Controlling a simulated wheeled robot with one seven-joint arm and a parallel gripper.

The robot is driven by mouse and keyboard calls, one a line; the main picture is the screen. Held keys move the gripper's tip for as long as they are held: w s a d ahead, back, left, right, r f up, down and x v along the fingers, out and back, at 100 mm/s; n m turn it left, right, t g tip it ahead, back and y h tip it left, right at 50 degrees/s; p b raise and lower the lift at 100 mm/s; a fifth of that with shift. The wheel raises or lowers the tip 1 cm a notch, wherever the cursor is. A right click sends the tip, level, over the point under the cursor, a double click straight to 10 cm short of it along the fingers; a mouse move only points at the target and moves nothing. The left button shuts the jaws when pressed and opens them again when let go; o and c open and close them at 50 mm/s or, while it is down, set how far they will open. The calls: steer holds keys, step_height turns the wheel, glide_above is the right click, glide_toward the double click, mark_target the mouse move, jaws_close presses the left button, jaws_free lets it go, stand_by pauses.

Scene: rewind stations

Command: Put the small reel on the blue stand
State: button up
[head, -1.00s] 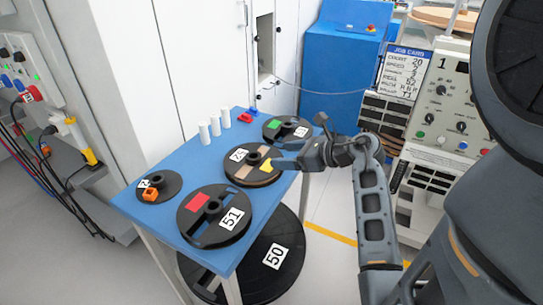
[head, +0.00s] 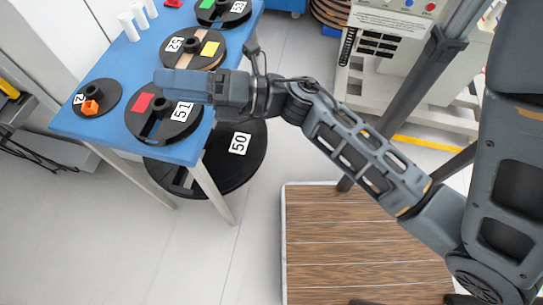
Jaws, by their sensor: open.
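The smallest-looking reel (head: 110,103), black with an orange block on it and a partly covered number label, lies flat at the left end of the blue table (head: 75,125). My gripper (head: 160,82) is open and reaches in from the right. In the picture it overlaps the reel labelled 51 (head: 180,128), to the right of the small reel and apart from it. The gap between its fingers is hard to see from this angle. I cannot make out a separate blue stand in the current view.
A reel with a yellow patch (head: 193,60) and a green-patched reel (head: 208,16) lie farther back. A large reel labelled 50 (head: 254,155) is below the table. A wooden platform (head: 360,245) is at lower right; floor at lower left is clear.

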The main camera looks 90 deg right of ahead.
steer(key=s+a+f+m+g, duration=0.1)
steer(key=s+a+m+g, duration=0.2)
steer(key=m, duration=0.9)
steer(key=s+a+f+m+g+h, duration=0.1)
steer(key=s+a+f+m+g, duration=0.1)
steer(key=s+a+m, duration=0.6)
steer(key=s+m+g, duration=0.1)
steer(key=s+m, duration=0.2)
steer(key=m, duration=0.1)
steer(key=shift+s+a+f, duration=0.25)
steer(key=shift+s+a, duration=0.1)
